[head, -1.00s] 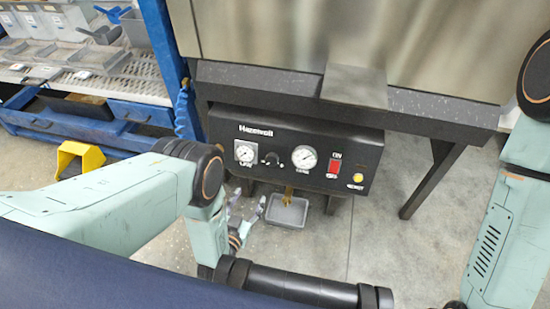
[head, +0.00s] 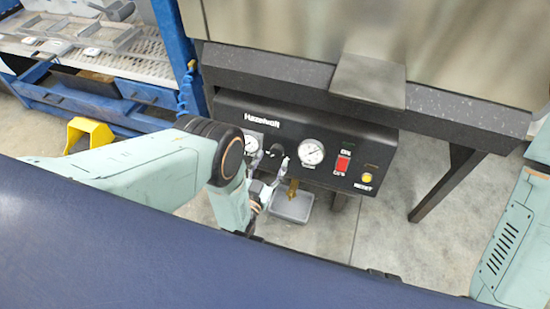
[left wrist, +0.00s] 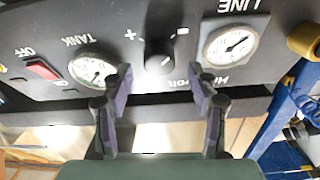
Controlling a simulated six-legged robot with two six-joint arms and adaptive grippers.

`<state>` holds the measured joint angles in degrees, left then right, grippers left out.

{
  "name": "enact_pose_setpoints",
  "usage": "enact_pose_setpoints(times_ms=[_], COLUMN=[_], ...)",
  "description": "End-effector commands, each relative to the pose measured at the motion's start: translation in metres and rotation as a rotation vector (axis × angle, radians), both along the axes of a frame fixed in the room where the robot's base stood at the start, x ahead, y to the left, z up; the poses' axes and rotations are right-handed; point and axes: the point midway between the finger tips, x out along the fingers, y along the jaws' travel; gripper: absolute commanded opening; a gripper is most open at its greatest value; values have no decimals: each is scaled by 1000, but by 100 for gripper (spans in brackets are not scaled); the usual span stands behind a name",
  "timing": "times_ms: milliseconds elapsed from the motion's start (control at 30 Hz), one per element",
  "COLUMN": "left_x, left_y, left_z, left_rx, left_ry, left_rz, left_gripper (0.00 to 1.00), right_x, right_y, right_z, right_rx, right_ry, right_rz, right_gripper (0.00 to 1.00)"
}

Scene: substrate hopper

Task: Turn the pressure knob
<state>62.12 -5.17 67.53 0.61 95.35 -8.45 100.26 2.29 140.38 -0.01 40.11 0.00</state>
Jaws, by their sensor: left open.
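The pressure knob is a small black knob (left wrist: 159,56) on the dark control panel. It sits between a plus and a minus mark, with the TANK gauge (left wrist: 91,70) on one side and the LINE gauge (left wrist: 231,44) on the other. In the head view the knob (head: 274,150) is partly hidden by my left gripper (head: 270,168). In the left wrist view my left gripper (left wrist: 161,84) is open, its two fingers apart with the knob framed between and just beyond the tips. I see no contact with the knob. My right gripper is out of view.
The panel (head: 330,185) also carries a red switch (head: 342,164) and a yellow reset button (head: 366,177). A grey tray (head: 293,207) sits below it. A metal chute (head: 368,80) juts out above. A blue rack (head: 110,105) stands at the left.

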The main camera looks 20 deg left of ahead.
Motion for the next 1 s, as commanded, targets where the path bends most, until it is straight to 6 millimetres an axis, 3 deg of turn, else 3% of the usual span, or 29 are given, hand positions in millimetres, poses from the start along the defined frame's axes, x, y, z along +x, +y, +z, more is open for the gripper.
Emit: enact_pose_setpoints(times_ms=[200, 533, 1000], left_x=[23, 29, 29], left_y=[-3, -4, -4], left_z=[-1, 0, 0], left_rx=[0, 0, 0], left_ry=[-1, 0, 0], left_rz=[0, 0, 0], left_gripper=[59, 59, 20], right_x=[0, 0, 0], right_y=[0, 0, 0], right_z=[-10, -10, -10], right_rx=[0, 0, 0], right_ry=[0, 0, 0], right_rz=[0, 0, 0], right_gripper=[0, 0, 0])
